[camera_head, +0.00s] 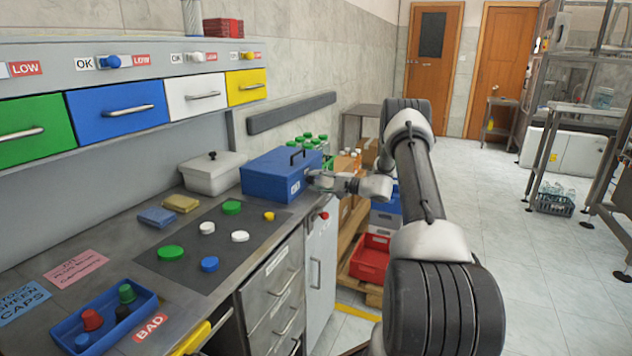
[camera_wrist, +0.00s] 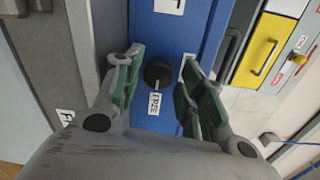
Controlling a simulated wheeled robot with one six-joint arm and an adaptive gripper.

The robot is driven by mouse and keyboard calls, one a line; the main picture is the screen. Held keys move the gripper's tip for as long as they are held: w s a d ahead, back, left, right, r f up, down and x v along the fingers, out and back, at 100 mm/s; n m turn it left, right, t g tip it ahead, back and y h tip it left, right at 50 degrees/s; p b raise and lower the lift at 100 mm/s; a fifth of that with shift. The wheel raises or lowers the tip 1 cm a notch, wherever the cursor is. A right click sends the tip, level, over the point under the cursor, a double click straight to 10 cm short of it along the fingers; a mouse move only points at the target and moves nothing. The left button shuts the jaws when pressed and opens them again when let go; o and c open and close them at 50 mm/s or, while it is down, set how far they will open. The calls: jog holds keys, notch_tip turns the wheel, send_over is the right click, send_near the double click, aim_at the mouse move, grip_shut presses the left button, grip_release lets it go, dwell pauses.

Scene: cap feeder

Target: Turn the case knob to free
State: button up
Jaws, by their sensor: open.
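The blue case (camera_head: 280,175) stands on the counter at the back, with a dark handle on its lid. In the wrist view its blue face (camera_wrist: 188,28) carries a round black knob (camera_wrist: 158,73). A white FREE label (camera_wrist: 154,103) sits just below the knob in the picture; further white labels sit above and to the right. In the head view my gripper (camera_head: 315,180) is at the case's right end, hiding the knob.
A white lidded box (camera_head: 213,174) stands left of the case. Loose caps lie on the dark mat (camera_head: 190,270) in front. Green-capped bottles (camera_head: 308,140) stand behind the case.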

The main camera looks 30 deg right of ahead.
jog(key=v, duration=0.7)
jog(key=shift+d, duration=0.2)
jog(key=shift+s, duration=0.15)
jog(key=shift+r, duration=0.1)
jog(key=s+a+r+n+g+h, duration=0.1)
jog(key=s+a+r+n+g, duration=0.7)
jog(key=s+a+r, duration=1)
jog(key=s+a+r+n+g+h, duration=0.1)
jog(key=s+a+r+g+h, duration=0.15)
jog(key=s, duration=0.55)
jog(key=s+a+r+n+g+h, duration=0.1)
jog(key=s+a+h, duration=0.2)
jog(key=s, duration=0.5)
jog(key=s+d+n+t+h, duration=0.2)
jog(key=s+d+h, duration=0.2)
jog(key=s, duration=0.8)
jog(key=shift+s+d, duration=0.2)
jog(key=shift+d, duration=0.4)
